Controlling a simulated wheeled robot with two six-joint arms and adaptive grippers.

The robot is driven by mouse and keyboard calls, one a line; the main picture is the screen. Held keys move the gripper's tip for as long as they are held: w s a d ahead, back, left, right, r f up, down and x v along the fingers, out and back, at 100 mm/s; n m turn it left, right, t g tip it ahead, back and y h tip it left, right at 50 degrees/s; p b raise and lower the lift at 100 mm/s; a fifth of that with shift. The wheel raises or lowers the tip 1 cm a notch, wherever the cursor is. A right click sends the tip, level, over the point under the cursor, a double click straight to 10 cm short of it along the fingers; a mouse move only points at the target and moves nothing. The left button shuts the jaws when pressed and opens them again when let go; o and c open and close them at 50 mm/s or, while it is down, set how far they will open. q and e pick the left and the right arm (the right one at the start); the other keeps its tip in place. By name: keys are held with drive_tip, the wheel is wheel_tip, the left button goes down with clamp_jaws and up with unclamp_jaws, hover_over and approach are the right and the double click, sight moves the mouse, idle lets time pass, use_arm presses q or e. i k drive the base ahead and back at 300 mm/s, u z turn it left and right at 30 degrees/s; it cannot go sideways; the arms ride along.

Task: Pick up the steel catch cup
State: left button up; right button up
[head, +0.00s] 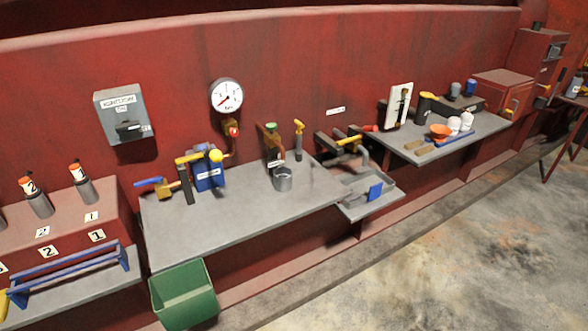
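The steel catch cup (283,180) stands upright on the grey bench (240,213), near the middle of the head view. It is a small open grey metal cup. It sits just in front of and below a dark tap-like fitting with a green top (271,135). Neither of my grippers shows in the head view.
Left of the cup are a blue unit with yellow handle (209,170) and a blue-handled valve (152,184). A green bin (184,295) hangs below the bench's front edge. A grey tray (385,198) with a blue block lies right. The bench front is clear.

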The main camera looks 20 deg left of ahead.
sight(283, 175)
drive_tip(key=z, duration=0.55)
drive_tip(key=k, duration=1.25)
drive_tip(key=z, duration=0.9)
drive_tip(key=i, duration=2.9)
drive_tip(key=u, duration=0.7)
drive_tip(key=i, duration=0.85)
drive_tip(key=u, duration=1.5)
drive_tip(key=i, duration=0.8)
drive_tip(key=u, duration=0.7)
